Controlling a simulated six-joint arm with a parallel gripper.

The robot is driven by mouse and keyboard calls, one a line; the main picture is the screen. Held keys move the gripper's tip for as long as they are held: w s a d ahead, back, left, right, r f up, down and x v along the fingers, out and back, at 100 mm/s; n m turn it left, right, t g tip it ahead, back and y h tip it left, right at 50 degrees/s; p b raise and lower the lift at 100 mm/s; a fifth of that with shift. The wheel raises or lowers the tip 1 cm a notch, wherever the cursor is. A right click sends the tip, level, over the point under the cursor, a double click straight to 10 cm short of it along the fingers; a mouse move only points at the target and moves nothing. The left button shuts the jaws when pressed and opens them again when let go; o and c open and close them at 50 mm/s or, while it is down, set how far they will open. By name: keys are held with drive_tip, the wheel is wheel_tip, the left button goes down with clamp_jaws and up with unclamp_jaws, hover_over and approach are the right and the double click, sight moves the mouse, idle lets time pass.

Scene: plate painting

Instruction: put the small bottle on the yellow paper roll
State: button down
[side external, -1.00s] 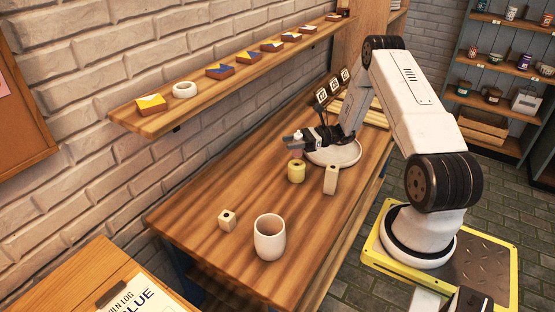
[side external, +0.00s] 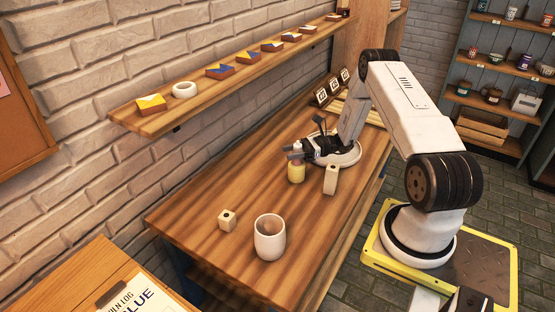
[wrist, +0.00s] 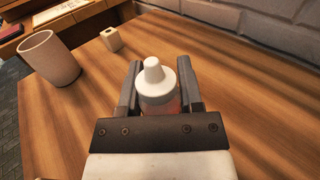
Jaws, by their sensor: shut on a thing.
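The small bottle has a white nozzle cap and a pinkish body. In the wrist view the bottle (wrist: 157,82) is upright between the two fingers of my gripper (wrist: 158,98). In the side view my gripper (side external: 298,152) is shut on the bottle, directly over the yellow paper roll (side external: 296,174). The bottle's lower part meets the top of the roll in the picture and hides its hole. I cannot tell for sure whether they touch. The roll is hidden in the wrist view.
A pale upright block (side external: 331,180) stands just right of the roll. A white round plate (side external: 350,158) lies behind my gripper. A white cup (side external: 269,238) and a small cream cube (side external: 227,219) stand nearer the table's front. The table's middle is clear.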

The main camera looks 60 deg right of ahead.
drive_tip(key=shift+f, duration=0.1)
drive_tip(key=shift+c, duration=1.3)
unclamp_jaws()
drive_tip(key=v, duration=0.7)
drive_tip(key=shift+s+d, duration=0.15)
drive_tip(key=shift+s, duration=0.05)
